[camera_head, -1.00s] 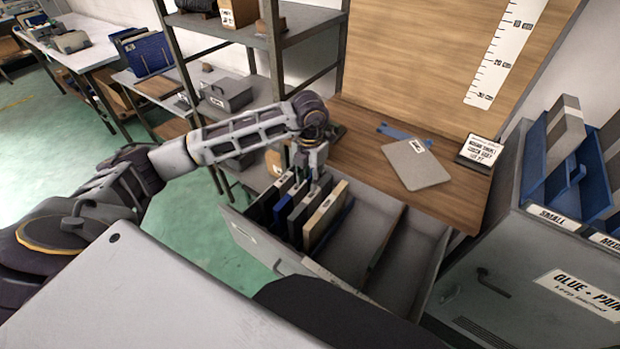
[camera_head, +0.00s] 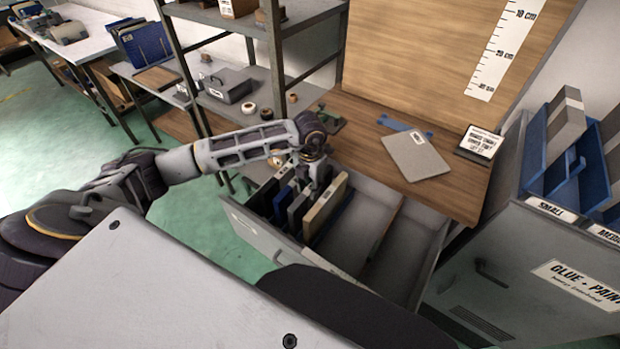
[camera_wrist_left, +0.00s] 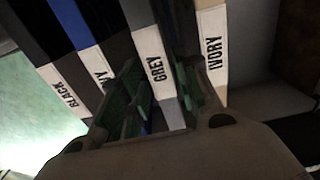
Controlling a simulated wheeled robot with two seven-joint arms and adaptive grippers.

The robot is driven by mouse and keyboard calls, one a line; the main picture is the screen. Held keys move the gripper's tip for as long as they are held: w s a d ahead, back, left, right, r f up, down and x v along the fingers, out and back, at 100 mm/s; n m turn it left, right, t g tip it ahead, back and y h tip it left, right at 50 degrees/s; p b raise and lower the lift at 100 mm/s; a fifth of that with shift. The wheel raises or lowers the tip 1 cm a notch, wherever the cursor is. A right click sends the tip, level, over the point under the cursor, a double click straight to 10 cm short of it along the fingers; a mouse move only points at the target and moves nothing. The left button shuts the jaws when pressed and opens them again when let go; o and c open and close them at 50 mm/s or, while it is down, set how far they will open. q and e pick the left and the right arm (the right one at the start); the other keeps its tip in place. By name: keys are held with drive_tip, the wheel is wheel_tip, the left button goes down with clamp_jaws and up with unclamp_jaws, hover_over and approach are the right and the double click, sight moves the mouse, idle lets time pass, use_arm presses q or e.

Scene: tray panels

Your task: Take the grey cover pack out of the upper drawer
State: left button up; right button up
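The upper drawer (camera_head: 428,262) is pulled out below the wooden bench top. Cover packs stand upright in its left part. The grey cover pack (camera_head: 298,214) stands between a blue pack (camera_head: 283,206) and the ivory pack (camera_head: 325,210); its spine label GREY shows in the left wrist view (camera_wrist_left: 156,68). My left gripper (camera_head: 314,186) points down into the drawer at the grey pack. In the left wrist view its fingers (camera_wrist_left: 162,92) are apart, one on each side of the grey spine; firm contact cannot be seen. My right gripper is not in view.
The drawer's middle and right compartments are empty. A shelf rack (camera_head: 276,80) stands behind my left arm. A grey cabinet (camera_head: 520,265) with blue trays stands at right.

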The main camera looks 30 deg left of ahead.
sight(300, 207)
use_arm(q)
wheel_tip(300, 207, down, 6)
idle(0.5)
clamp_jaws()
drive_tip(key=shift+s+a+r+p, duration=0.15)
drive_tip(key=shift+s+p, duration=0.45)
drive_tip(key=shift+s, duration=0.8)
drive_tip(key=shift+s+a+r+p, duration=0.15)
drive_tip(key=shift+s+p, duration=0.4)
drive_tip(key=shift+s, duration=0.8)
drive_tip(key=shift+f, duration=0.1)
idle(0.4)
